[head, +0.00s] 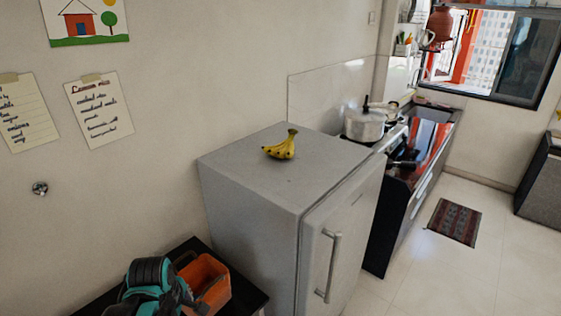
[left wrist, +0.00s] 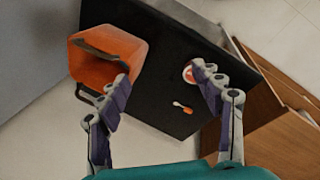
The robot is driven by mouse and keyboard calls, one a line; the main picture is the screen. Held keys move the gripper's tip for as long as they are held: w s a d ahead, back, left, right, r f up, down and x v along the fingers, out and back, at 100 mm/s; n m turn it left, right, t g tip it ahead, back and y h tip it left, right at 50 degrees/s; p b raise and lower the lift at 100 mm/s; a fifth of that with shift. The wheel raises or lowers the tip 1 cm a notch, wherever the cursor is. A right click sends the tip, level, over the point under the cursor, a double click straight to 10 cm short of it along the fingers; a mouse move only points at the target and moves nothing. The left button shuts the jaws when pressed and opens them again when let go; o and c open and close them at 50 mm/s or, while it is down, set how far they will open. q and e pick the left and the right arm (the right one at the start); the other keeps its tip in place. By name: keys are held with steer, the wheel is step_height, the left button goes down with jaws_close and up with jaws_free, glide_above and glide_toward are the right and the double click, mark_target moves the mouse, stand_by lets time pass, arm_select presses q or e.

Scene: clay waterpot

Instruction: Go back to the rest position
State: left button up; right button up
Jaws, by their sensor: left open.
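My left gripper (left wrist: 162,95) is open in the left wrist view, with its two purple-padded fingers apart and nothing between them. It hangs over a black tabletop (left wrist: 165,60). An orange container (left wrist: 105,55) with a dark rim or handle lies beyond the left finger; I cannot tell whether they touch. In the head view, teal and black parts of my left arm show at the bottom left, beside the orange container (head: 208,280). The gripper's fingers are not visible there. My right gripper is in neither view.
A small red and white round item (left wrist: 188,74) and a tiny orange-white item (left wrist: 182,107) lie on the black table. A grey fridge (head: 245,215) with bananas (head: 281,148) on top stands right of the table. A wall (head: 110,190) bounds the left. Floor (head: 460,275) is open at right.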

arm_select(q)
steer(key=s+d+f+m+t+b, duration=0.3)
steer(key=s+d+m+t+b, duration=0.1)
steer(key=m, duration=1.3)
steer(key=shift+s+d+f+m+b, duration=0.3)
steer(key=shift+s+d+b, duration=0.5)
steer(key=shift+s+d, duration=0.35)
steer(key=shift+c, duration=0.4)
